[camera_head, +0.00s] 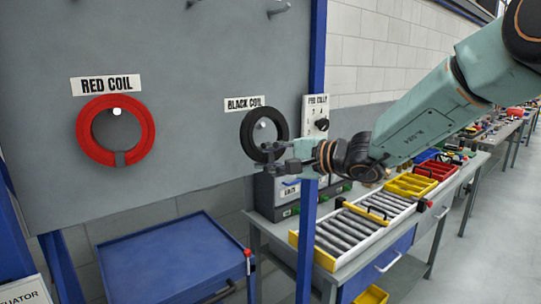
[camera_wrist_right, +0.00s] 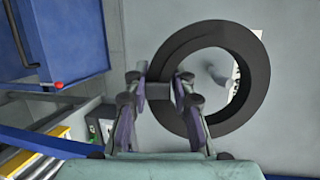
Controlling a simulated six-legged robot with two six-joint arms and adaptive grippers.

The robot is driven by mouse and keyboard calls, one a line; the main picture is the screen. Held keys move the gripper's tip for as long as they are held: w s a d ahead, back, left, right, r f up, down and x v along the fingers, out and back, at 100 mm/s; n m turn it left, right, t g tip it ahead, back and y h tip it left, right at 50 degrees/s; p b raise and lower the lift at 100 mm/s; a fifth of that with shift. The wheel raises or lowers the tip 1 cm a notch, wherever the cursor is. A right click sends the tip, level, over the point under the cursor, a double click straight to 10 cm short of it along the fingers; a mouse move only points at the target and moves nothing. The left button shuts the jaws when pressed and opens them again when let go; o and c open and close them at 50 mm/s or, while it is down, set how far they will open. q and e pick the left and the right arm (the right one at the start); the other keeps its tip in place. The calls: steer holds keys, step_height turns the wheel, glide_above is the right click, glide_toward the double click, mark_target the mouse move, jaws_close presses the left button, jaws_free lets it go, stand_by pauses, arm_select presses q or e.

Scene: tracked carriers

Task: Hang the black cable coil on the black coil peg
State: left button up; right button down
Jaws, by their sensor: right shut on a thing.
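The black cable coil (camera_head: 246,134) is a thick dark ring, held upright in front of the grey panel just below the "BLACK COIL" label (camera_head: 245,104). My right gripper (camera_head: 281,157) is shut on the coil's lower rim. In the right wrist view, the gripper (camera_wrist_right: 161,91) grips the near-left part of the ring (camera_wrist_right: 258,92). The black coil peg (camera_head: 263,125) shows through the ring's opening, and it also shows in the wrist view (camera_wrist_right: 215,76). I cannot tell how far the ring is around the peg. My left gripper is not in view.
A red coil (camera_head: 82,133) hangs under its label on the left of the panel. A blue post (camera_head: 307,240) stands right of the panel. A blue cart (camera_head: 165,258) stands below; a workbench with rollers and bins (camera_head: 365,228) is to the right.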

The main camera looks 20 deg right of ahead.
steer(key=shift+w+a+r+p, duration=0.1)
steer(key=shift+w+a+p, duration=0.25)
steer(key=shift+w, duration=0.25)
steer(key=shift+w+a, duration=0.15)
steer(key=shift+w, duration=0.1)
steer(key=shift+w+a+f+b, duration=0.1)
steer(key=shift+w+f+b, duration=0.3)
steer(key=shift+b, duration=0.35)
steer(key=shift+f+b, duration=0.15)
steer(key=shift+b, duration=0.45)
steer(key=shift+w+b, duration=0.1)
steer(key=shift+b, duration=0.2)
steer(key=c, duration=1)
jaws_free()
steer(key=shift+c, duration=0.2)
